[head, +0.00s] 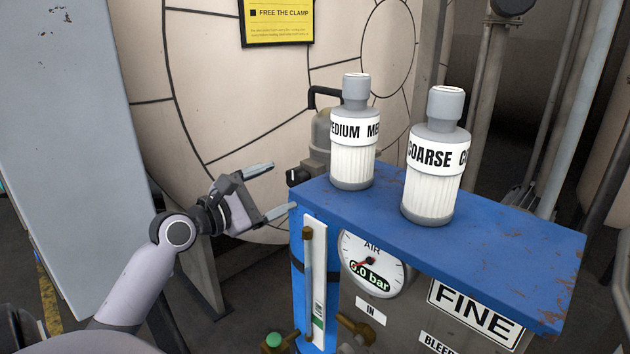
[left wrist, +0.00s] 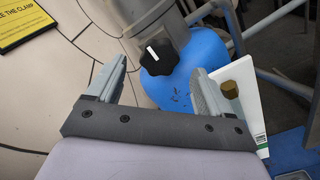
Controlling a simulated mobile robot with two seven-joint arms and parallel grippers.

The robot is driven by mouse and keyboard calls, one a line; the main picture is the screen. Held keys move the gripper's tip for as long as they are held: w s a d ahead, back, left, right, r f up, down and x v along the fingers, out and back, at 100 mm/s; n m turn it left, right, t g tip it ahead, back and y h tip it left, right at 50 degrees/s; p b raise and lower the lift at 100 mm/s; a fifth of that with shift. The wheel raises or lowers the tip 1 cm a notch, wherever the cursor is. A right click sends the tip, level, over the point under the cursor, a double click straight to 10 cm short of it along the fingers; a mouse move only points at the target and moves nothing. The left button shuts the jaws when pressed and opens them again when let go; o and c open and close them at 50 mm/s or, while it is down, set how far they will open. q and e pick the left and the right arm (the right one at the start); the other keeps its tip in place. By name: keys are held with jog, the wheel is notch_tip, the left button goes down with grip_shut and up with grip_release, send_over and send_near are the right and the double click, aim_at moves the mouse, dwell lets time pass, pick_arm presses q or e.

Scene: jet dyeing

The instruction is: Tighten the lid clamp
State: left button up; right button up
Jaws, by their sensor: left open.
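A black knob with a white mark (head: 297,177) sits on the grey-topped vessel (head: 321,133) behind the blue cabinet's left end. I cannot tell for sure that it is the lid clamp. In the left wrist view the knob (left wrist: 157,57) stands in front of a blue rounded body (left wrist: 190,75). My left gripper (head: 275,190) is open and empty, its fingers pointing toward the knob. In the left wrist view the knob shows between and just beyond the fingertips (left wrist: 159,70), apart from them. My right gripper is not in view.
A blue cabinet (head: 500,240) bears a MEDIUM bottle (head: 353,163) and a COARSE bottle (head: 434,190). Its front has an air gauge (head: 372,262) and a sight tube (head: 308,270). A yellow FREE THE CLAMP sign (head: 277,20) hangs behind. A grey panel (head: 65,150) stands left.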

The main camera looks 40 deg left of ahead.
aim_at(294, 181)
pick_arm(q)
jog(key=shift+w+d+p, duration=0.15)
jog(key=shift+w, duration=1.45)
jog(key=shift+w+d+p, duration=0.1)
jog(key=shift+w+p, duration=0.05)
jog(key=shift+w, duration=1.45)
jog(key=c, duration=1)
